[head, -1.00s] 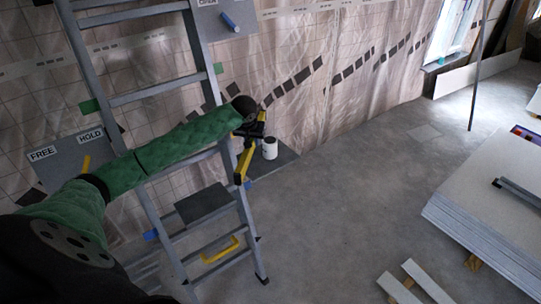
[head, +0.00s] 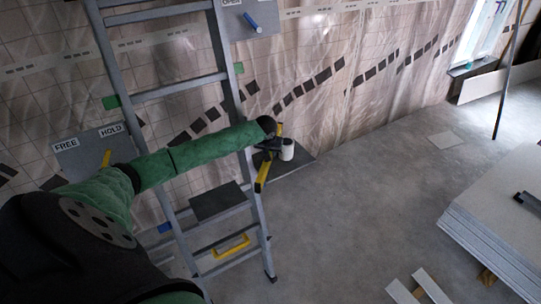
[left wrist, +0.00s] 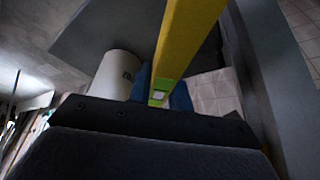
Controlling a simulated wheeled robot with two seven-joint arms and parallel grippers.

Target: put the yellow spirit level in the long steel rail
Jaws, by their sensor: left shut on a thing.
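The yellow spirit level (head: 262,175) is held in my left gripper (head: 268,149), just right of the ladder. In the left wrist view the level (left wrist: 188,40) runs away from me between the blue fingertips (left wrist: 160,92) of the shut gripper, with a green-edged vial window near them. Most of the level's far end is cut off there. A dark steel channel piece (head: 527,201), perhaps the long steel rail, lies on the panel stack at the right edge, partly out of view. The level is well away from it. My right gripper is not in view.
A grey ladder (head: 229,85) stands beside my left arm. A white can (head: 287,150) stands on a dark grey slab (head: 292,172) close by the gripper; the can also shows in the left wrist view (left wrist: 114,76). The panel stack (head: 500,225) is right; the floor between is open.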

